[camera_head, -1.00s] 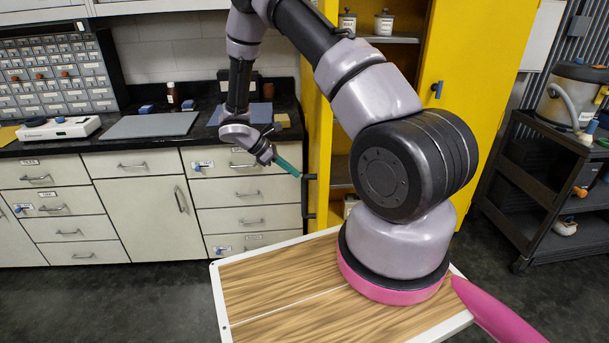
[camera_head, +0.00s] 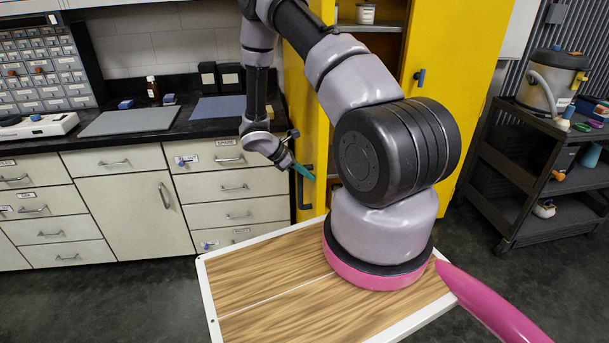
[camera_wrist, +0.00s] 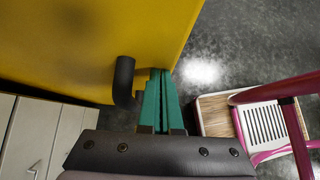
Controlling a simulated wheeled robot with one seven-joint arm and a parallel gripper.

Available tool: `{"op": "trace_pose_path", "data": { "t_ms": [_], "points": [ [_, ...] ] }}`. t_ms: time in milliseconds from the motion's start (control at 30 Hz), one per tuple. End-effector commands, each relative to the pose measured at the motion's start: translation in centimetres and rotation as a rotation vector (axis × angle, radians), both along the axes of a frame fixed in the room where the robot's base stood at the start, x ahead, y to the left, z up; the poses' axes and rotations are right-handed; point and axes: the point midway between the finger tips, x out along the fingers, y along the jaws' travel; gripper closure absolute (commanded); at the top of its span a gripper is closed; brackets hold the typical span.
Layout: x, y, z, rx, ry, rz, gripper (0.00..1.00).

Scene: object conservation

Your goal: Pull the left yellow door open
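The left yellow door (camera_head: 309,115) of the cabinet stands partly open in the head view, with shelves showing to its right. Its dark handle (camera_head: 308,188) is near my gripper (camera_head: 303,171). In the wrist view the door (camera_wrist: 90,40) fills the upper left, and the curved black handle (camera_wrist: 123,80) stands out from it. My gripper's teal fingers (camera_wrist: 160,98) lie together, shut, just right of the handle and near the door's edge. Nothing shows between them. I cannot tell whether they touch the handle or the door.
The right yellow door (camera_head: 460,110) stands open. White drawers (camera_head: 235,190) under a black counter are to the left. A dark cart (camera_head: 545,165) stands at the right. Bare dark floor (camera_head: 120,300) lies in front of the drawers.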

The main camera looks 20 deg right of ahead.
Motion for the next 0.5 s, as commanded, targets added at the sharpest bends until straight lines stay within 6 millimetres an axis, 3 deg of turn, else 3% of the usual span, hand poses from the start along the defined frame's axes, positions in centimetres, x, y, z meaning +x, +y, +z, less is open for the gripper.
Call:
{"op": "trace_pose_path", "data": {
  "t_ms": [233,500],
  "points": [
    [-0.2,-1.1,0.0,-0.006,-0.002,0.016,1.0],
    [-2.0,-7.8,0.1,-0.005,0.0,0.114,1.0]
  ]
}}
